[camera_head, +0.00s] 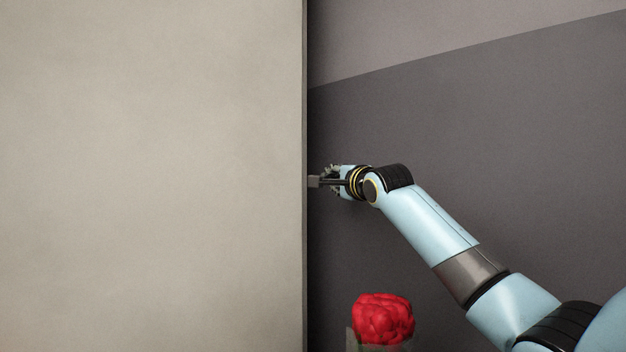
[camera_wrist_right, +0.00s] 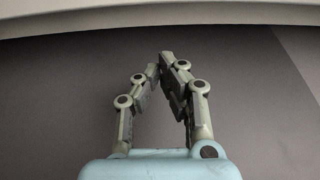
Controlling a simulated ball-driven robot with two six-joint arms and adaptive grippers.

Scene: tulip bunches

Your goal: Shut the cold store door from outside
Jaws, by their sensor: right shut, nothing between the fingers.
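A large beige panel, which looks like the cold store door (camera_head: 150,175), fills the left half of the head view. Its upright edge stands near the middle of the picture. My right gripper (camera_head: 318,181) is just right of that edge, and I cannot tell from the head view whether it touches. In the right wrist view my right gripper (camera_wrist_right: 162,68) has its fingertips together with nothing between them. A pale band, likely the door (camera_wrist_right: 150,14), crosses the top of that view, beyond the fingertips. My left gripper is not in view.
A wrapped bunch of red tulips (camera_head: 383,318) stands at the bottom, below my right forearm. A dark grey wall (camera_head: 540,130) with a lighter upper part lies behind my right arm. The space between the door edge and my forearm looks clear.

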